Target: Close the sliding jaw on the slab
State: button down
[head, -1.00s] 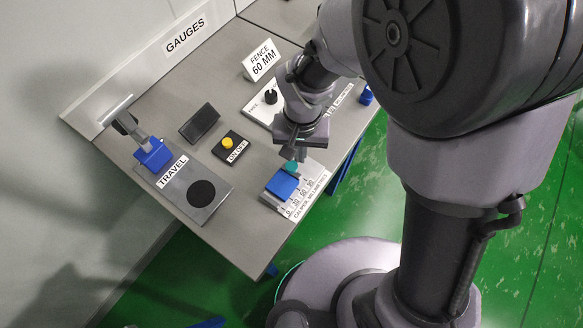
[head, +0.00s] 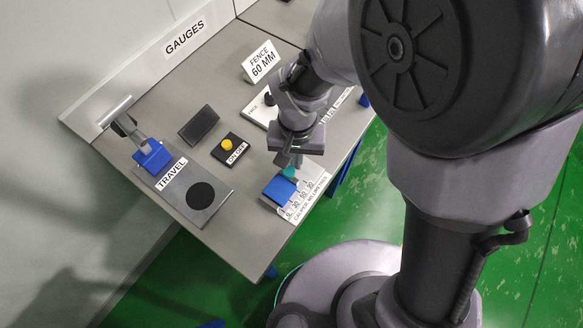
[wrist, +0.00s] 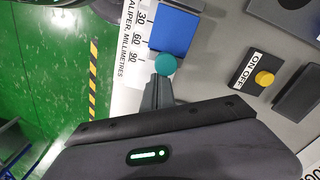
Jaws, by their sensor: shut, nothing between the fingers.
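The caliper (head: 309,193) is a pale plate with a millimetre scale at the table's front right edge; its scale also shows in the wrist view (wrist: 137,42). A blue block (head: 278,188), seemingly the slab, lies on it and also shows in the wrist view (wrist: 173,30). A round teal knob (wrist: 165,65), seemingly on the sliding jaw, is right beside the block, near the 90 mark; it shows in the head view (head: 290,173). My gripper (wrist: 159,82) is shut and empty, its tips at the knob. I cannot tell whether they touch. The jaw is mostly hidden.
An ON/OFF box with a yellow button (head: 227,145) and a dark block (head: 198,124) stand to the left. The TRAVEL plate (head: 196,190) is further left. The FENCE 60 MM card (head: 261,62) stands behind. Green floor lies beyond the table edge.

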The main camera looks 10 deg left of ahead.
jog(key=shift+s+a, duration=0.1)
jog(key=shift+s, duration=0.2)
jog(key=shift+w, duration=0.1)
jog(key=shift+w+d, duration=0.25)
jog(key=shift+w, duration=0.2)
notch_tip(320, 180, up, 7)
jog(key=p, duration=0.5)
jog(key=shift+p, duration=0.3)
